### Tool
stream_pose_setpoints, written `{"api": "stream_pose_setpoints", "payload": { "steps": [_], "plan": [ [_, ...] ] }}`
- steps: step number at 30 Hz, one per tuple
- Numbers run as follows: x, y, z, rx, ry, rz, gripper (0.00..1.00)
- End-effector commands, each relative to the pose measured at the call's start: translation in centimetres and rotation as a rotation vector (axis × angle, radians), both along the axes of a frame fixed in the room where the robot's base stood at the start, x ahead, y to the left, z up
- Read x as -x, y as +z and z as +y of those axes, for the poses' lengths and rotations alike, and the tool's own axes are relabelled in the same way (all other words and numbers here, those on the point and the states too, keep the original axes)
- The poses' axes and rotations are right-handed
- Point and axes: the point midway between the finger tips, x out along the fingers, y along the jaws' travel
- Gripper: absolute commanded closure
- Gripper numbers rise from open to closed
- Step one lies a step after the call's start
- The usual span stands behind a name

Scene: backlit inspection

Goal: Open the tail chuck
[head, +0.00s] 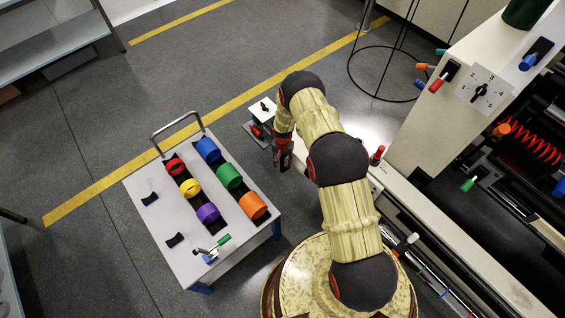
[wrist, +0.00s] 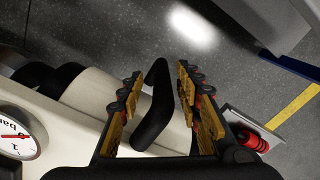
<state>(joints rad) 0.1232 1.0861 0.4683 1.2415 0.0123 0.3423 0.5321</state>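In the wrist view a bent black lever (wrist: 154,118) rises from beside a cream rounded body (wrist: 85,98), which I take to be the tail chuck. My gripper (wrist: 159,76) has its two fingers apart, one on each side of the lever. A gap shows on both sides of it, so the fingers do not appear closed on it. In the head view my gripper (head: 283,158) is small, beside the end of the cream machine bed (head: 377,188). The lever cannot be made out there, and my arm covers part of this area.
A pressure gauge (wrist: 14,137) is close at the left of the wrist view. A small stand with a red part (head: 257,131) is just left of my gripper. A white cart (head: 152,222) with coloured rings stands further left. A red knob (head: 377,153) stands on the bed.

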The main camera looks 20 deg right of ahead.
Motion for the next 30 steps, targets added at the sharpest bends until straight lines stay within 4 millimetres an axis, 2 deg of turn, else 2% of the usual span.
{"api": "stream_pose_setpoints", "payload": {
  "steps": [4, 8, 21, 27, 30],
  "plan": [
    [0.0, 0.1, 0.0, 0.0, -0.001, 0.0, 0.65],
    [0.0, 1.0, 0.0, 0.001, -0.001, -0.001, 0.65],
    [-0.1, 8.9, 0.0, 0.0, 0.0, -0.002, 0.65],
    [0.0, 11.2, 0.0, 0.0, 0.0, 0.0, 0.65],
    [0.0, 11.8, 0.0, 0.0, 0.0, 0.0, 0.65]
  ]
}}
